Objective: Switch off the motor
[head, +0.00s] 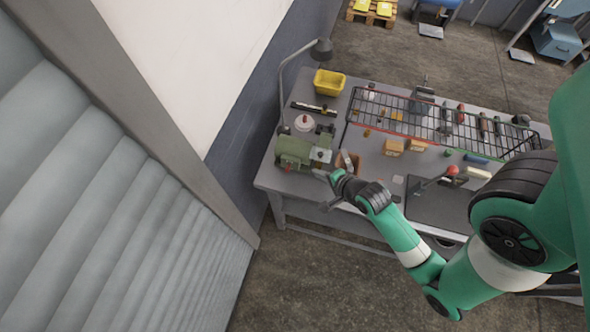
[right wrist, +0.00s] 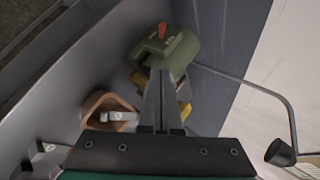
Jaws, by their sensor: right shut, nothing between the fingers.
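The motor is a green machine (head: 292,151) at the left end of the workbench. In the right wrist view the green motor (right wrist: 180,50) shows a small red switch-like part (right wrist: 162,30) at its upper side. My right gripper (head: 322,174) is just right of and in front of the motor. In the right wrist view my right gripper (right wrist: 160,75) is shut and empty, its fingers pointing at the motor and covering part of it. I cannot tell whether the fingers touch it. My left gripper is not in view.
A wooden box (right wrist: 92,107) holding a grey part stands beside the gripper. A lamp (head: 320,48) and a yellow bin (head: 329,82) are behind the motor. A wire rack (head: 440,122) spans the bench (head: 272,178). A wall borders the bench's left end.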

